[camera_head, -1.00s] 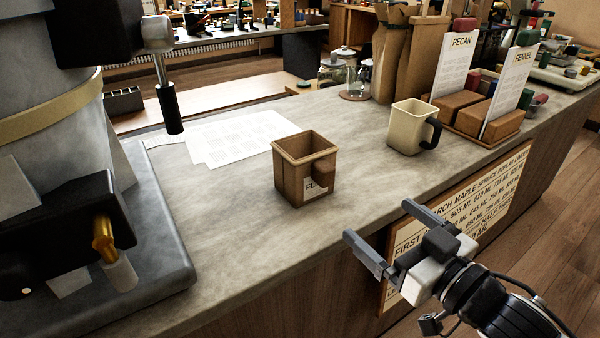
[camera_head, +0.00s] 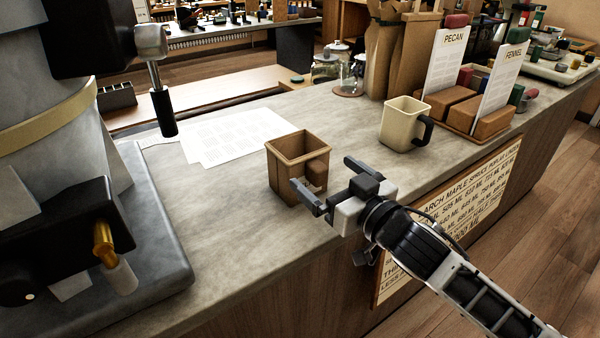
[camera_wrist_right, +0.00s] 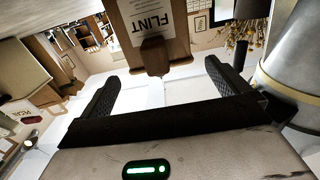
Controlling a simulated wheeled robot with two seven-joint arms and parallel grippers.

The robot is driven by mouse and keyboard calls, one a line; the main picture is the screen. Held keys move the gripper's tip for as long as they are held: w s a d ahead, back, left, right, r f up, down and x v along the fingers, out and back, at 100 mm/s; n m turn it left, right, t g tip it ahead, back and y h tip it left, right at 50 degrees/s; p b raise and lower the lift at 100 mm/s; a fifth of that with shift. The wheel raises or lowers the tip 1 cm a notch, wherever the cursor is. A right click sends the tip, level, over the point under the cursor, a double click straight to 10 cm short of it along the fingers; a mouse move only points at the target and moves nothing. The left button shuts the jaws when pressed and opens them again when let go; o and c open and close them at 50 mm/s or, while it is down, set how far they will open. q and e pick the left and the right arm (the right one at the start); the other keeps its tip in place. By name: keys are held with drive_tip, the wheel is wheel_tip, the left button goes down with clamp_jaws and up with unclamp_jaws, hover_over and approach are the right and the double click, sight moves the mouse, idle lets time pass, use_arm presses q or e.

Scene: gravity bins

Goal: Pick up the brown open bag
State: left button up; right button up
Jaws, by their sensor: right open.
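The brown open bag (camera_head: 284,174) is a squarish, open-topped container standing upright on the grey counter. A darker brown block (camera_head: 315,174) juts from its front right side. In the wrist view the bag (camera_wrist_right: 123,22) shows at the top centre with a "FLINT" label, and the block points down toward the gap between the fingers. My right gripper (camera_head: 320,172) is open and empty, just in front and to the right of the bag, with its fingers toward the block. In the wrist view the gripper (camera_wrist_right: 161,72) has a finger on either side of the block. I cannot tell whether anything touches.
A cream mug (camera_head: 398,125) with a black handle stands behind to the right. Beyond it are tall brown paper bags (camera_head: 381,50) and a wooden card holder (camera_head: 490,121). White papers (camera_head: 235,135) lie behind the bag. A large grey machine (camera_head: 60,150) fills the left.

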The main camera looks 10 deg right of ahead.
sight(324, 171)
drive_tip(key=x, duration=0.3)
drive_tip(key=shift+w+a+f, duration=0.1)
drive_tip(key=shift+w+f, duration=0.05)
drive_tip(key=shift+w, duration=0.25)
drive_tip(key=c, duration=0.9)
drive_tip(key=shift+c, duration=1.1)
